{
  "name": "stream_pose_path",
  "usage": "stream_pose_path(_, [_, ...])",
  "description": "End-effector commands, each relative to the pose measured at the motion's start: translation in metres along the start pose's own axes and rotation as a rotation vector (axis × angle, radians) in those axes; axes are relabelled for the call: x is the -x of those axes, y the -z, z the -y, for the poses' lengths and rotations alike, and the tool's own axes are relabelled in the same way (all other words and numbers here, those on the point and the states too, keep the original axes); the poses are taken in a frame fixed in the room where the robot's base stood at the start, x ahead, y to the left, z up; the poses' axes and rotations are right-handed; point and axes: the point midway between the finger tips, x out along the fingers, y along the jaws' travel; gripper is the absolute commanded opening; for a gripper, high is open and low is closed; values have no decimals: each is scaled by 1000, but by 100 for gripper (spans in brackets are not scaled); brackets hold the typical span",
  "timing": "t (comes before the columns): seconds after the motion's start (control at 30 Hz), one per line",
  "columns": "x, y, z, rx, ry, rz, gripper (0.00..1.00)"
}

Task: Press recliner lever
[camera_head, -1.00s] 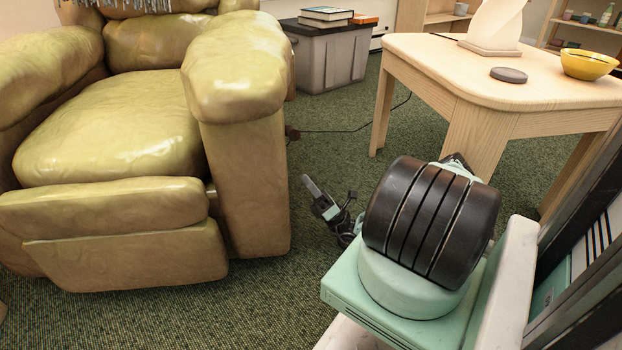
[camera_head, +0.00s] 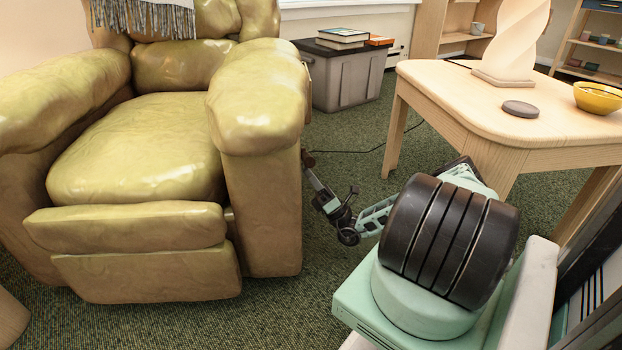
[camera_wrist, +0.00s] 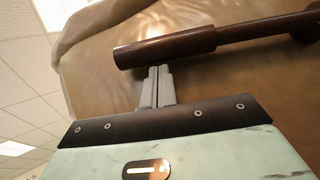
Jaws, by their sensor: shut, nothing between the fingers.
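The olive-yellow leather recliner (camera_head: 140,150) stands at the left in the head view, its footrest (camera_head: 140,250) low against the front. Its lever (camera_wrist: 215,40) is a dark brown rod with a thicker handle, running across the upper part of the wrist view beside the leather side. My gripper (camera_wrist: 158,72) is shut and empty, with its fingertips right at the handle's lower edge. Whether they touch it I cannot tell. In the head view my gripper (camera_head: 308,166) is beside the recliner's right side, where a bit of the lever shows and most of it is hidden.
A wooden table (camera_head: 450,92) with a lamp (camera_head: 512,40), a grey disc (camera_head: 520,109) and a yellow bowl (camera_head: 598,97) stands at the right. A grey bin (camera_head: 345,80) with books is behind. Green carpet (camera_head: 345,125) lies open between recliner and table. A cord crosses it.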

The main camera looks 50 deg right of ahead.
Motion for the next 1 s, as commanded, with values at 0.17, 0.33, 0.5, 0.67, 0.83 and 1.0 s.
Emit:
stream_pose_path(0.17, [-2, -2, -1, -4, 7, 0, 0])
stream_pose_path(0.33, [-12, -8, -4, -25, 40, 1, 0])
stream_pose_path(0.5, [-29, -20, -9, -69, 105, 2, 0])
stream_pose_path(0.67, [-50, -34, -12, -128, 194, 3, 0])
stream_pose_path(0.83, [-72, -49, -10, -198, 299, 3, 0])
stream_pose_path(1.0, [-93, -63, -5, -270, 408, 3, 0])
